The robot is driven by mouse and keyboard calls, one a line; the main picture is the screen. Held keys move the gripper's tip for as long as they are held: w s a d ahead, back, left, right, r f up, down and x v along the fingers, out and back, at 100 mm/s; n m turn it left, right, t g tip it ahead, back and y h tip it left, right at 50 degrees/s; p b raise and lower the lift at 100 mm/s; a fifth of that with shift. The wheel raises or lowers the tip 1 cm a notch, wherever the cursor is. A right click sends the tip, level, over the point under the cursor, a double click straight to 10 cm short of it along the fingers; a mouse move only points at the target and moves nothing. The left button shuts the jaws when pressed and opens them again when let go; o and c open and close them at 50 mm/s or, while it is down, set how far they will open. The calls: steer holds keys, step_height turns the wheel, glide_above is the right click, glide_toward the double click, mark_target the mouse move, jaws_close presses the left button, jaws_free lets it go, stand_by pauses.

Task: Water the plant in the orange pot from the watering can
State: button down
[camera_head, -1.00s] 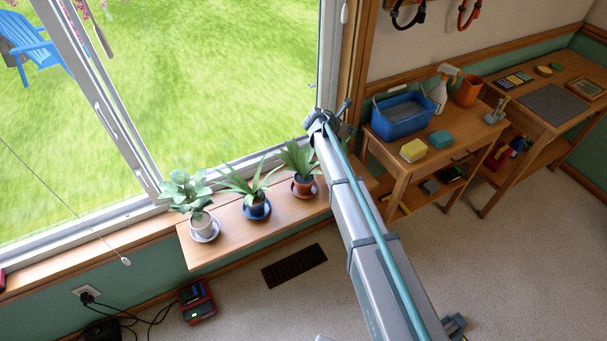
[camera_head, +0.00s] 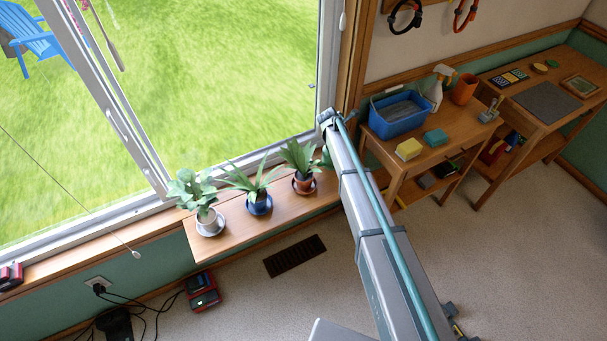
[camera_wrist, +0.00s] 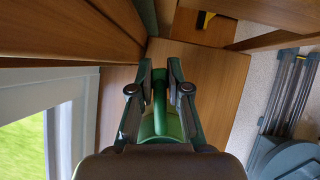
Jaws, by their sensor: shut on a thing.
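The plant in the orange pot (camera_head: 303,184) is the rightmost of three on the wooden window shelf, close to the left side of my arm in the head view. My gripper (camera_wrist: 160,76) is shut on a green thing (camera_wrist: 160,122), seemingly the watering can. In the wrist view, the two fingers lie on either side of it. Its spout and most of its body are hidden. In the head view my arm's own links hide the gripper, and only a bit of green shows beside the arm near the plant.
A blue pot (camera_head: 260,205) and a white pot (camera_head: 209,221) with plants stand left on the same shelf (camera_head: 237,232). The window is behind them. A wooden bench at right holds a blue tub (camera_head: 398,116), sponges and a spray bottle (camera_head: 435,91). A red device (camera_head: 203,291) and cables lie on the floor.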

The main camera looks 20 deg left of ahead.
steer(key=shift+r, duration=0.1)
steer(key=w+d+r+p, duration=0.2)
steer(key=w+r, duration=0.2)
steer(key=r, duration=0.1)
steer(key=shift+w+d+p, duration=0.2)
steer(key=shift+w+p, duration=0.05)
steer(key=shift+p, duration=0.1)
stand_by(0.7)
